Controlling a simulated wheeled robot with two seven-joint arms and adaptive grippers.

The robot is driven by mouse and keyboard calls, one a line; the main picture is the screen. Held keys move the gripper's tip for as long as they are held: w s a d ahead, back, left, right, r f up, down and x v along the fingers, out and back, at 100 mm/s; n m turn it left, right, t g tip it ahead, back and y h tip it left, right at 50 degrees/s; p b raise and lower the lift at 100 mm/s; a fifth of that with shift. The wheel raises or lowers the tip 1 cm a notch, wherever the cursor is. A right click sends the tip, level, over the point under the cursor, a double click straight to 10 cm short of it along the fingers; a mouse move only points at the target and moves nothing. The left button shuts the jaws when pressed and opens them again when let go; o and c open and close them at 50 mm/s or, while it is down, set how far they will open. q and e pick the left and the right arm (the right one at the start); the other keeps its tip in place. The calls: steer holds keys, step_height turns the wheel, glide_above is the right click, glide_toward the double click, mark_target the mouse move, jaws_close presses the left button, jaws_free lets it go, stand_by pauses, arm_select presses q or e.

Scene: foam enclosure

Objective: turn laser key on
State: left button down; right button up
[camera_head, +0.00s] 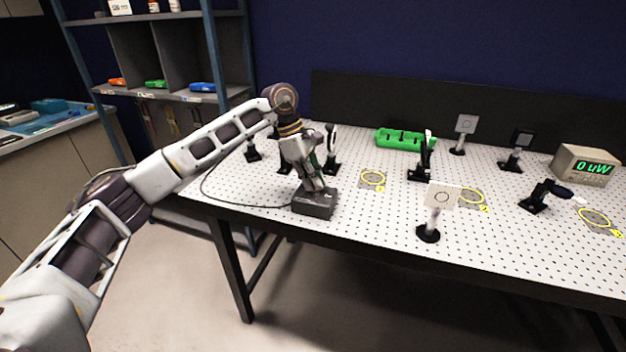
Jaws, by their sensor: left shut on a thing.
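A dark grey laser key box (314,207) sits at the front left edge of the white perforated optical table (370,222), with a cable running from it to the left. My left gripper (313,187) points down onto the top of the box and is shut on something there. The key itself is hidden by the fingers, so its turn cannot be seen. A power meter (585,165) at the right back of the table reads "0 uW" in green. My right gripper is not in view.
Several black-based optic mounts stand on the table, including a white target card (442,197) at the front. A green tray (404,139) lies at the back. Yellow ring markers (373,179) are on the tabletop. A shelf unit (160,60) stands behind left.

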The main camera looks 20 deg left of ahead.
arm_select(q)
steer(key=c, duration=1.6)
jaws_free()
steer(key=shift+r, duration=0.15)
steer(key=v, duration=1.1)
steer(key=shift+a+r, duration=0.15)
steer(key=shift+r, duration=0.25)
